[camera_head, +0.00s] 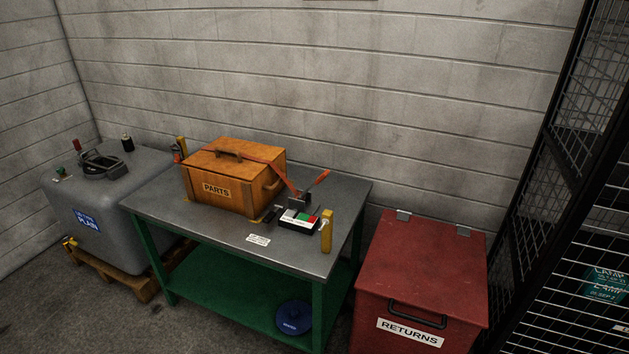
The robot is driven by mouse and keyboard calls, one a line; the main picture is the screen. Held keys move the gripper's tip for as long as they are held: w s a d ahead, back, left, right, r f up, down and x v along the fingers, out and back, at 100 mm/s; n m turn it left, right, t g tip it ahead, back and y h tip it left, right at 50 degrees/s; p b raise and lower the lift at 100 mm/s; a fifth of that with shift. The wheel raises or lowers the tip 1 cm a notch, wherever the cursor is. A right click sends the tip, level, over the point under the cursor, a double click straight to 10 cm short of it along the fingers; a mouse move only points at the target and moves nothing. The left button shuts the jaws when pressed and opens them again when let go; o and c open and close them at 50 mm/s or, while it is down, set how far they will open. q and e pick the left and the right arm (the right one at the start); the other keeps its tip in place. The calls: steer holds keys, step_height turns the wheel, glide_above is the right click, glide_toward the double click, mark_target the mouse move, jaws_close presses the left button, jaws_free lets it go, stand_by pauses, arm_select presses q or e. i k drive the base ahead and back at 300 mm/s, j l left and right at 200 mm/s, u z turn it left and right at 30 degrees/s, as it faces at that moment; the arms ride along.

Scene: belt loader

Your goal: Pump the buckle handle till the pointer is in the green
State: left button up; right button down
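A wooden crate (214,193) labelled PARTS sits on the grey tabletop of a green-legged bench (180,212). An orange strap (270,167) runs over the crate's lid down to a buckle (298,200) on the right. The buckle's handle (320,179) has an orange-red grip and tilts up to the right. In front of it is a gauge (299,220) with white, green and red areas on a dark body. The pointer is too small to make out. Neither of my grippers is in view.
A yellow post (326,232) stands at the bench's front right. A red RETURNS bin (420,275) is right of the bench, beside a black mesh cage (540,160). A grey tank (110,200) on a pallet stands left. The bench's front left top is clear.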

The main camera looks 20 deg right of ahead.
mark_target(324, 174)
steer(key=i+j+z, duration=0.1)
steer(key=z, duration=0.65)
steer(key=i+j+z, duration=0.2)
steer(key=j, duration=0.15)
steer(key=i+j+z, duration=0.15)
steer(key=j, duration=0.2)
steer(key=i+j+z, duration=0.2)
steer(key=j, duration=0.2)
steer(key=i+j+z, duration=0.2)
steer(key=j, duration=0.2)
steer(key=j+z, duration=0.15)
steer(key=j, duration=0.3)
steer(key=i+j, duration=0.1)
steer(key=j, duration=0.3)
steer(key=i+j, duration=0.1)
steer(key=j, duration=0.3)
steer(key=i+j, duration=0.1)
steer(key=j, duration=0.25)
